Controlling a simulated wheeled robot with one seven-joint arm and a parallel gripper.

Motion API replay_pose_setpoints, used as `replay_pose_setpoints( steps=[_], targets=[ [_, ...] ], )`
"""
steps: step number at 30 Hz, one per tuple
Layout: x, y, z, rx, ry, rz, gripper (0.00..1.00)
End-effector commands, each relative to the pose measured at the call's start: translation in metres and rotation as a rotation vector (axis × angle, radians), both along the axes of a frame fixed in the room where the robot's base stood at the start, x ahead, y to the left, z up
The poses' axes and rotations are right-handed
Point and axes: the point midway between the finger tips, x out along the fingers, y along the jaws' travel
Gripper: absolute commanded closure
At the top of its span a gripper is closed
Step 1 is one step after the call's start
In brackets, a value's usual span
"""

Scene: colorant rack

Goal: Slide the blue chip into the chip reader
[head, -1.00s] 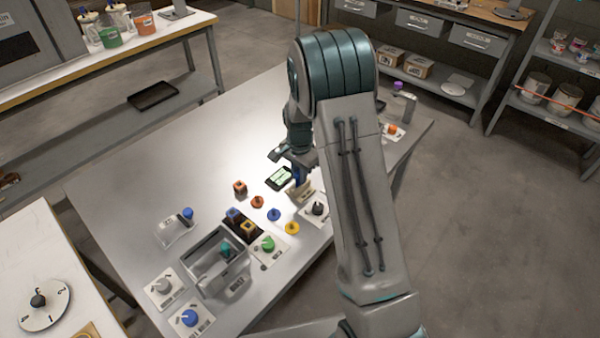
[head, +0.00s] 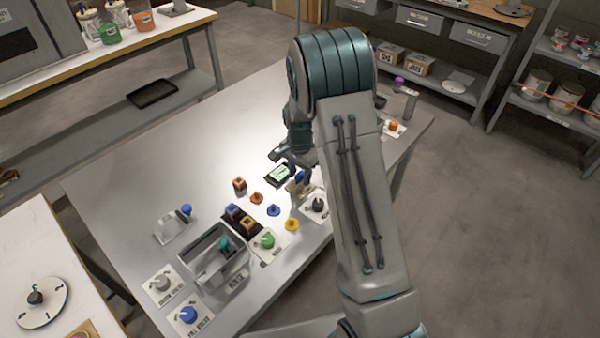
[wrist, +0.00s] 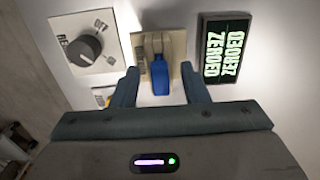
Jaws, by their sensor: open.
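The blue chip (wrist: 161,78) stands at the beige chip reader (wrist: 174,47) in the wrist view, lying over its front part. I cannot tell how deep it sits in the slot. My gripper (wrist: 160,86) is open, with one finger on each side of the blue chip and a visible gap on both sides. In the head view the reader (head: 293,188) is small and partly hidden by my gripper (head: 297,168).
A display reading "ZEROED" (wrist: 228,48) lies right of the reader. A black knob on a white plate (wrist: 84,49) stands left of it. Orange, blue (head: 273,210) and yellow pieces lie nearby. A grey bin (head: 216,258) stands at the front. The table's left middle is clear.

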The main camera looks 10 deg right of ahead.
Motion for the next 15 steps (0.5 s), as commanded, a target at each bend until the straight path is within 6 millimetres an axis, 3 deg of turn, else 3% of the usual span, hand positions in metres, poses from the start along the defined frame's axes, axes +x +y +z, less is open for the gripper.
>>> replay_pose_setpoints(
  steps=[5, 15],
  targets=[
    [0.001, 0.0, 0.012, 0.0, -0.002, 0.001, 0.59],
    [0.002, 0.0, 0.085, 0.0, -0.006, 0.001, 0.59]
  ],
)
